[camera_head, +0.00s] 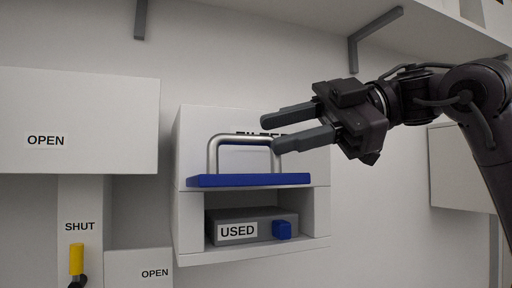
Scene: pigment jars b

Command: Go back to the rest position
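My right gripper (277,133) reaches in from the right, with its two dark fingers pointing left and spread apart. Nothing shows between them. In the picture the fingertips overlap the upper front of a white filter box (195,125) and lie close to the right side of a metal handle (213,150). I cannot tell whether a finger touches the handle. The handle stands above a blue ledge (250,181). The fingers cover part of the lettering on the box. My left gripper is not in view.
Below the ledge, an open bay holds a grey box (263,216) labelled USED with a blue knob (282,230). At left are white boxes marked OPEN (100,110) and a yellow handle (77,258) under a SHUT label. A shelf bracket (375,33) hangs above the arm.

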